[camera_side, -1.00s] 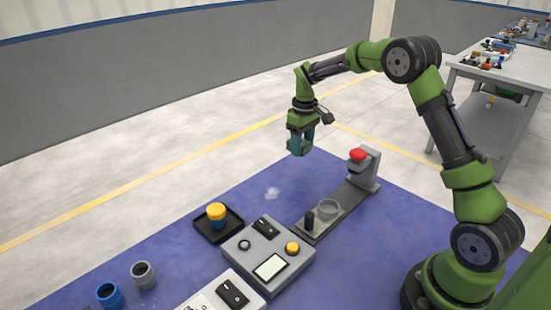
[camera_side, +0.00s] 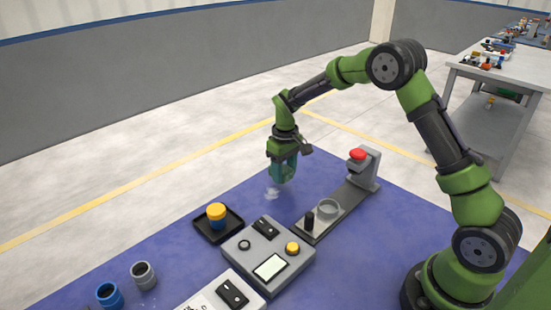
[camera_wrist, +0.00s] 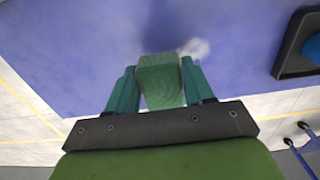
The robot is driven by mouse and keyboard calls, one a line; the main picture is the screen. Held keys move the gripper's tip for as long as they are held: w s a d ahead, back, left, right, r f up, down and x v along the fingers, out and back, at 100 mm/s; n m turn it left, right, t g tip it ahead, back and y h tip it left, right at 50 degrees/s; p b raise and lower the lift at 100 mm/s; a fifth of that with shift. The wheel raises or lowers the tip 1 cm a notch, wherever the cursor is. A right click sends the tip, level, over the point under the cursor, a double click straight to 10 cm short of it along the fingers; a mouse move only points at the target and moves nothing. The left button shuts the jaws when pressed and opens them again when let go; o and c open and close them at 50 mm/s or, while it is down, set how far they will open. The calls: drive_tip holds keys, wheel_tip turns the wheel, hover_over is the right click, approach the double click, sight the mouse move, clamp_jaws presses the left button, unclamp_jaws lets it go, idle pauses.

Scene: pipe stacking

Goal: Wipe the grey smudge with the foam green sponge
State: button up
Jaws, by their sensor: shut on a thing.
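My gripper (camera_side: 284,178) is shut on the green sponge, which shows between the two teal fingers in the wrist view (camera_wrist: 161,82). In the side view the sponge is hard to tell apart from the fingers. The grey smudge (camera_side: 272,193) is a pale patch on the blue mat, just left of and below the fingertips in the side view. In the wrist view the smudge (camera_wrist: 195,47) shows just beyond the right finger, beside the sponge. I cannot tell whether the sponge touches the mat.
A black tray (camera_side: 235,233) holds a blue and yellow piece (camera_side: 216,215). A grey control box (camera_side: 262,262) and a press with a red knob (camera_side: 357,154) stand nearby. Two short pipes, blue (camera_side: 109,295) and grey (camera_side: 144,275), stand at the lower left. The blue mat (camera_side: 190,262) has free room.

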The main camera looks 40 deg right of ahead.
sight(265, 201)
drive_tip(key=shift+f, duration=0.9)
drive_tip(key=shift+a+f, duration=0.1)
drive_tip(key=shift+f, duration=0.85)
drive_tip(key=shift+a, duration=3.65)
drive_tip(key=shift+d, duration=3.6)
drive_tip(key=shift+d+r, duration=0.15)
drive_tip(key=shift+d, duration=0.1)
drive_tip(key=shift+a+r, duration=0.1)
drive_tip(key=shift+r, duration=3.85)
